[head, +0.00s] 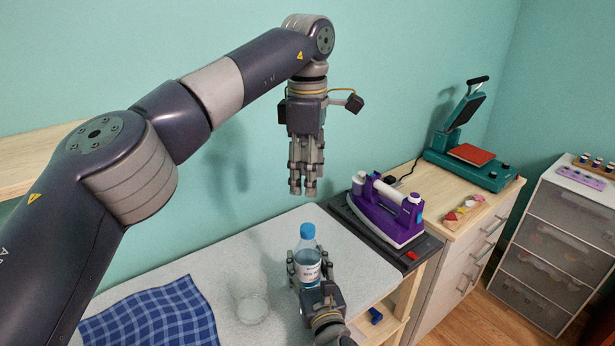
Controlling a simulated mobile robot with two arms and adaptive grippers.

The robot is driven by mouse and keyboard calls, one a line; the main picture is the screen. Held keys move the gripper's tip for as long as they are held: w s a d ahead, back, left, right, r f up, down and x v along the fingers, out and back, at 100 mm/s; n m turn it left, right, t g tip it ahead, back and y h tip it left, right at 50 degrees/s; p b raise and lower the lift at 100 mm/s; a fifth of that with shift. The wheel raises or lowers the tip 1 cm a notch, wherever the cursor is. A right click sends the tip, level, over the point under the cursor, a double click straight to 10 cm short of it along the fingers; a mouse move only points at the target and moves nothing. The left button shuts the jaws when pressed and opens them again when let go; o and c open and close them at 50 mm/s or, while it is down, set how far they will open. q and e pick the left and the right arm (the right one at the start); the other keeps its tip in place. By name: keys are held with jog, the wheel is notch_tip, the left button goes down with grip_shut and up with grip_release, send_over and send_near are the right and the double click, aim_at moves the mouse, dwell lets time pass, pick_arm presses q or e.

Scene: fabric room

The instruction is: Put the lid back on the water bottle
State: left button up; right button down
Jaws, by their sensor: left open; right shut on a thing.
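The water bottle (308,261) is clear with a pale label and stands upright on the light padded table top. A blue lid (307,231) sits at the top of its neck; I cannot tell how tightly. My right gripper (309,270) is shut around the bottle's body from the front, hiding its lower part. My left gripper (304,190) points down above the bottle, apart from the lid. It is open and empty, though its fingers look close together from this side.
A purple iron (385,214) rests on a dark stand to the right. A teal heat press (470,158) stands farther back on the wooden cabinet.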

jog(key=c, duration=0.7)
grip_release()
jog(key=v, duration=1.2)
